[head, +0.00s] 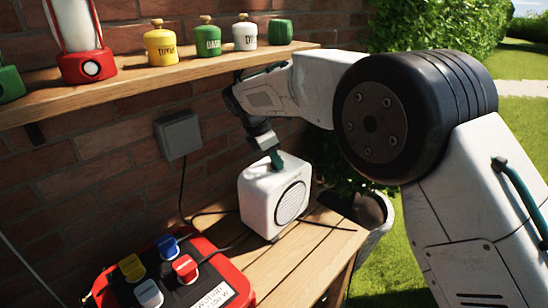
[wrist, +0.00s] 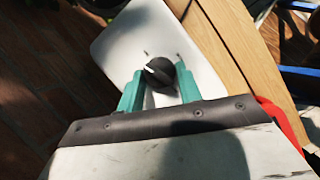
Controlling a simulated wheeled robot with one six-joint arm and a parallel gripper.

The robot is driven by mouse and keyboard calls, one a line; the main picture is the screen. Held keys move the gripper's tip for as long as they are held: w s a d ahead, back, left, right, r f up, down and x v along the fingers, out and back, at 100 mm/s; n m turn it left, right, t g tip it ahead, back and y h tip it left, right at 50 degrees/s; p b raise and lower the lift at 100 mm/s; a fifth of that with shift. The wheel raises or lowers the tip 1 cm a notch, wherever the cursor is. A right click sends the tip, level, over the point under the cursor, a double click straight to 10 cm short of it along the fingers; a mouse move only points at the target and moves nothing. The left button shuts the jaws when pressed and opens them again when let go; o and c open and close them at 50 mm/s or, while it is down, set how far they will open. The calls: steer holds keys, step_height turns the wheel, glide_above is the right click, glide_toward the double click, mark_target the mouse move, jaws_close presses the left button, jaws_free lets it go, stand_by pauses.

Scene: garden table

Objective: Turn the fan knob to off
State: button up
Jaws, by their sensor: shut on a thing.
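The fan (head: 262,198) is a white box with a round grille, standing on the wooden table against the brick wall. Its top face (wrist: 125,45) fills the middle of the wrist view. The fan knob (wrist: 160,72) is dark and round, with a white pointer line toward the left of the picture. Small marks show on the top beyond it. My gripper (head: 276,163) reaches down onto the fan's top, its green fingers on either side of the knob and shut on it. In the head view the fingers hide the knob.
A red box with coloured plugs (head: 210,258) stands on the table (head: 310,255) at the front left. A dark cable runs by the fan. A shelf (head: 130,85) with a lantern (head: 84,62) and several tins is above. A grey wall box (head: 178,135) is behind left. A potted plant stands right.

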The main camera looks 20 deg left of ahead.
steer(key=n, duration=0.2)
steer(key=n+y, duration=0.1)
steer(key=shift+s+d+f+n+t, duration=0.1)
steer(key=shift+s+d+n+t, duration=0.1)
steer(key=shift+n+t, duration=0.2)
steer(key=n+y, duration=0.1)
steer(key=n, duration=0.2)
steer(key=shift+d+t, duration=0.2)
steer(key=shift+t, duration=0.1)
steer(key=n+y, duration=0.1)
steer(key=n, duration=0.1)
steer(key=n+y, duration=0.1)
steer(key=n, duration=0.4)
steer(key=shift+d+f+y, duration=0.1)
steer(key=shift+d+y, duration=0.15)
steer(key=shift+y, duration=0.15)
steer(key=o, duration=1)
